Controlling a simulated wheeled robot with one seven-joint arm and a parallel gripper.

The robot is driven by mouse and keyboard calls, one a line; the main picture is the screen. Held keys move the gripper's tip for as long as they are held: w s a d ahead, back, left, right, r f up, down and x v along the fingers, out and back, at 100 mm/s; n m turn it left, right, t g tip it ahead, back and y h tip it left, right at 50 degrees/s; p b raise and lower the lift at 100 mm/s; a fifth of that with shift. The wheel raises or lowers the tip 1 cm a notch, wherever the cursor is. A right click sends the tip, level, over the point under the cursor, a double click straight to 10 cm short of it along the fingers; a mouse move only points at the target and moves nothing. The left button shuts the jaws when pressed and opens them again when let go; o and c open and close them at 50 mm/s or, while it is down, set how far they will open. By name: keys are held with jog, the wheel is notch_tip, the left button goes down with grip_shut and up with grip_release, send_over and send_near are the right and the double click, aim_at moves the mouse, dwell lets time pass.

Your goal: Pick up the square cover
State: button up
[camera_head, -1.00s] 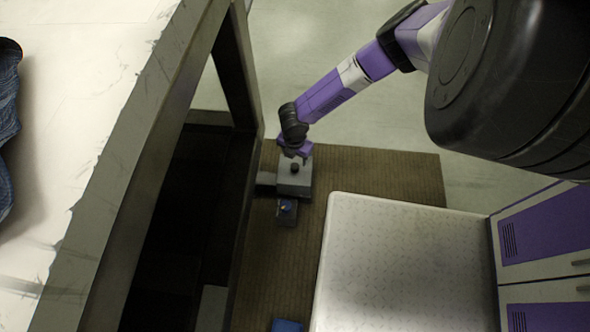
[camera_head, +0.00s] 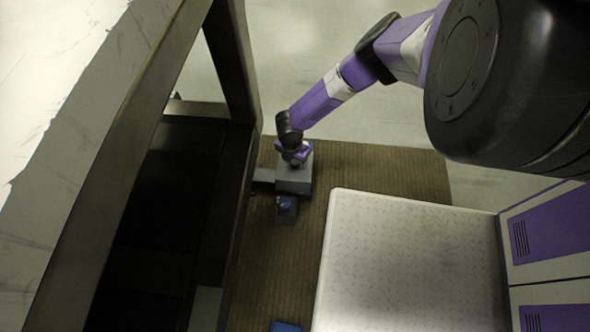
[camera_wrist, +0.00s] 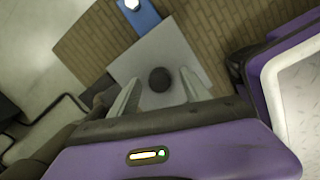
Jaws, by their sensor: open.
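The square cover (camera_head: 294,181) is a light grey square block lying on the brown ribbed mat. In the wrist view the cover (camera_wrist: 165,45) fills the middle, with a round dark knob (camera_wrist: 160,79) on its top. My gripper (camera_wrist: 160,78) is open, and its two pale fingers appear on either side of the knob. I cannot tell whether the fingertips are down at knob height. In the head view my gripper (camera_head: 294,160) is right over the cover and hides the knob.
A small grey block with a blue top (camera_head: 285,205) sits in front of the cover. A dark-framed table (camera_head: 150,110) stands close on the left. My pale base deck (camera_head: 410,260) is to the right. A blue item (camera_head: 286,326) shows at the bottom edge. The brown mat (camera_head: 385,175) is clear on the right.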

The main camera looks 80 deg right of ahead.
grip_shut()
dwell(1.4)
